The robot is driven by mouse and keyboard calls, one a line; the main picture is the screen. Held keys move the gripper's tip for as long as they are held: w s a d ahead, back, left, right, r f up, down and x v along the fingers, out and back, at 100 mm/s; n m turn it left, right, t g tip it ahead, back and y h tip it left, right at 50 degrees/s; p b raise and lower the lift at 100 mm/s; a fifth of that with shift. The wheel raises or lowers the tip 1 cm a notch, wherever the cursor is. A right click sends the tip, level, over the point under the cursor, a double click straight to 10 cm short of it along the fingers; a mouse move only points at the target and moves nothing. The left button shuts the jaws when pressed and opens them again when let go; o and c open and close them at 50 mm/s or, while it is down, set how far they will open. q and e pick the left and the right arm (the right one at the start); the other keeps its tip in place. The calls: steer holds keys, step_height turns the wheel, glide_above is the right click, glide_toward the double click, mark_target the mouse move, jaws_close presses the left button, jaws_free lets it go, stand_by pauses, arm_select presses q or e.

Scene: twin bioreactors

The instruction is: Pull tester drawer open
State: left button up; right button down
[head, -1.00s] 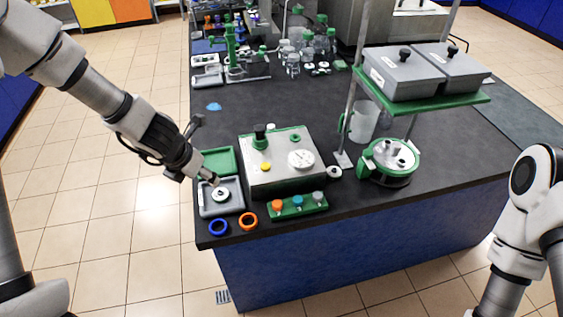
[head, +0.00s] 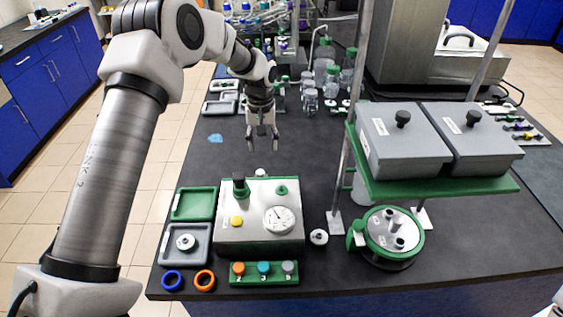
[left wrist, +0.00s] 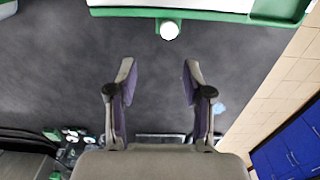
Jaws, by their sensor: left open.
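The tester (head: 258,235) is a metal box with a dial gauge, a yellow button and green fittings, near the front left of the black bench. A white round knob (head: 260,173) shows at its back edge. In the left wrist view the white knob (left wrist: 169,30) sits at a green-edged face, which looks closed. My left gripper (head: 263,143) hangs over the bench behind the tester, pointing down. Its fingers are open and empty in the left wrist view (left wrist: 160,70), apart from the knob.
Left of the tester lie a green tray (head: 194,190) and a grey tray (head: 166,245) holding a ring-like part. A rack with three coloured caps (head: 264,280) stands in front. A green shelf (head: 430,188) on metal posts stands right. Glassware (head: 325,75) fills the back.

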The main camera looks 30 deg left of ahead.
arm_select(q)
steer(key=p, duration=0.1)
glide_above(260, 172)
steer(key=f, duration=0.4)
steer(key=shift+s+a+f, duration=0.15)
steer(key=shift+s+a, duration=0.15)
steer(key=shift+s, duration=0.05)
steer(key=f, duration=0.1)
steer(key=w+f, duration=0.1)
steer(key=f+p, duration=0.1)
steer(key=f, duration=0.1)
steer(key=shift+w+d+f, duration=0.1)
steer(key=shift+w+d, duration=0.1)
steer(key=shift+d, duration=0.2)
steer(key=shift+s+a+f, duration=0.1)
steer(key=shift+s+a, duration=0.1)
steer(key=shift+s, duration=0.2)
steer(key=shift+c, duration=0.4)
steer(key=shift+w, duration=0.1)
jaws_close()
arm_select(e)
steer(key=shift+s+a+r, duration=0.15)
steer(key=shift+s+r, duration=0.15)
steer(key=shift+r, duration=0.3)
steer(key=shift+s+a+r, duration=0.1)
steer(key=shift+s+r, duration=0.15)
steer(key=shift+r, duration=0.3)
